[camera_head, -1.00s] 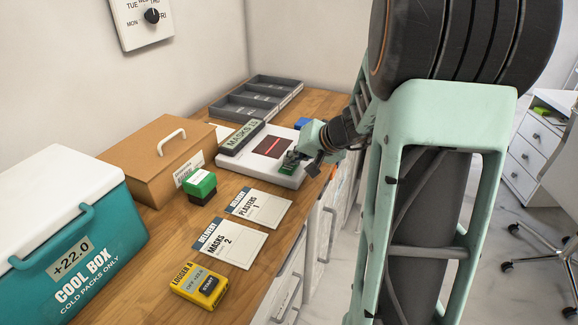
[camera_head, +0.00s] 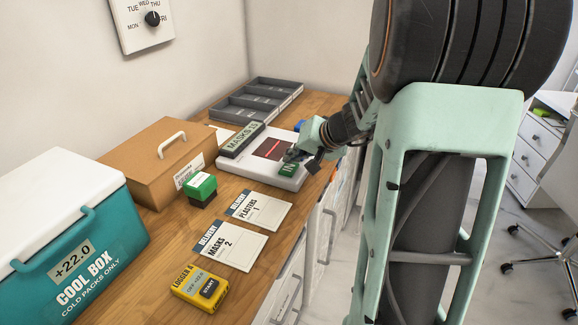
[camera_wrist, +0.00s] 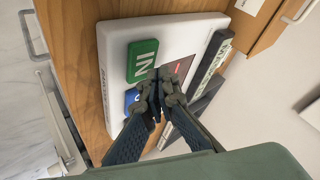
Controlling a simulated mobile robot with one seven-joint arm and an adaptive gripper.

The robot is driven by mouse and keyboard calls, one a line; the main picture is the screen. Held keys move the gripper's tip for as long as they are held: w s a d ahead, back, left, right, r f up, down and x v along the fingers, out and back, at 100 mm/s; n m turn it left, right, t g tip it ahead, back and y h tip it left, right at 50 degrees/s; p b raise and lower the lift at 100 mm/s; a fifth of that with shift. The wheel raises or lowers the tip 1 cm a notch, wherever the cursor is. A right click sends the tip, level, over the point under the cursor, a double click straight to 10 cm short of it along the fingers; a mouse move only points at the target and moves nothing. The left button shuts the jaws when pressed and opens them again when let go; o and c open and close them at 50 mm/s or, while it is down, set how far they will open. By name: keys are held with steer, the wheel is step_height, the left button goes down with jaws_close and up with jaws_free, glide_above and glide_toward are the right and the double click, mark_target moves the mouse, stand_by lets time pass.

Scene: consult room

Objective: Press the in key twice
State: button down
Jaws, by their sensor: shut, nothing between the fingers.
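The white counter unit (camera_head: 232,171) lies on the wooden desk, with a dark window crossed by a red line and a raised display (camera_head: 242,141) reading MASKS and a number too small to read surely. Its green in key (camera_head: 289,170) is at the near right corner; in the wrist view the green key (camera_wrist: 142,62) shows its IN lettering. A blue key (camera_head: 299,125) is at the far right, partly behind my gripper in the wrist view (camera_wrist: 131,97). My gripper (camera_head: 291,156) is shut and empty, just beyond the green key and apparently above the unit. The height gap cannot be told.
Two delivery cards (camera_head: 230,243) lie in front of the unit, with a green stamp (camera_head: 202,187) and yellow logger (camera_head: 200,288) nearby. A brown box (camera_head: 150,165) and cool box (camera_head: 75,215) stand left. A grey tray (camera_head: 257,98) lies behind.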

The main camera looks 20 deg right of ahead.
mark_target(291, 169)
steer(key=shift+r+p, duration=1.45)
steer(key=shift+r, duration=1.1)
stand_by(0.4)
